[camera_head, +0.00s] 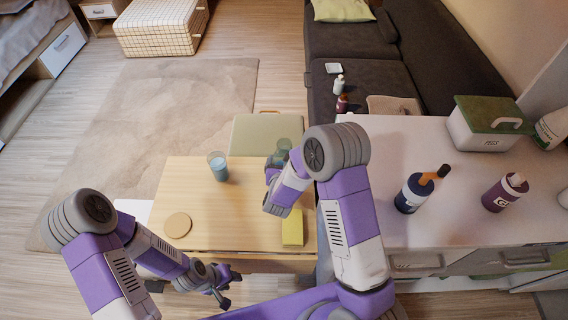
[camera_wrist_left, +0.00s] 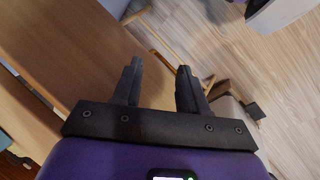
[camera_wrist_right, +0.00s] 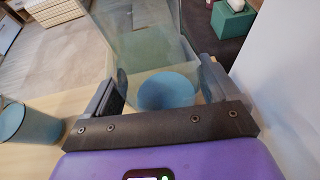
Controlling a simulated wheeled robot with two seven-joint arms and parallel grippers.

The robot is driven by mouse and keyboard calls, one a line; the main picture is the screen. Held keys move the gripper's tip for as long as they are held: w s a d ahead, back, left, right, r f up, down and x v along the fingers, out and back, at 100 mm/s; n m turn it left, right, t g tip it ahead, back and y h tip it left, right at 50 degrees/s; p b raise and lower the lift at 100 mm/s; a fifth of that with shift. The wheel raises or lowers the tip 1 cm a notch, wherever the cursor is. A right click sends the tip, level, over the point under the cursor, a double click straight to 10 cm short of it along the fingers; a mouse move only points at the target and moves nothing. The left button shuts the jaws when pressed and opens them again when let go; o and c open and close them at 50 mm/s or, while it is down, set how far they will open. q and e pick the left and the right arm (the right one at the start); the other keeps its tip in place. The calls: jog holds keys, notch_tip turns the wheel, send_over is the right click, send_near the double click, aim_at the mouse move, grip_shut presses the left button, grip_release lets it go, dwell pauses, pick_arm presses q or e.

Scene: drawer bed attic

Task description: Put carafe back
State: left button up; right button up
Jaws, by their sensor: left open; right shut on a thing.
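The carafe (camera_wrist_right: 145,52) is clear greenish glass with blue in its base, and it fills the middle of the right wrist view. My right gripper (camera_wrist_right: 163,78) is shut around it, one finger on each side. In the head view the carafe (camera_head: 284,147) shows at the far right corner of the wooden table (camera_head: 240,225), partly hidden by my right gripper (camera_head: 275,165). I cannot tell whether its base touches the table. My left gripper (camera_head: 229,287) is open and empty at the table's near edge; its spread fingers show in the left wrist view (camera_wrist_left: 158,75).
A blue glass (camera_head: 218,168), a round coaster (camera_head: 177,225) and a yellow item (camera_head: 293,228) are on the table. A green-topped stool (camera_head: 262,134) stands behind it. The cabinet (camera_head: 400,150) at right holds bottles (camera_head: 412,195) and a green-lidded box (camera_head: 480,130). The table's middle is clear.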

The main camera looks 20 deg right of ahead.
jog(key=shift+r, duration=0.15)
jog(key=o, duration=1)
jog(key=shift+f, duration=0.2)
jog(key=shift+r, duration=0.1)
jog(key=p+v, duration=0.2)
jog(key=v, duration=1)
jog(key=shift+a, duration=0.1)
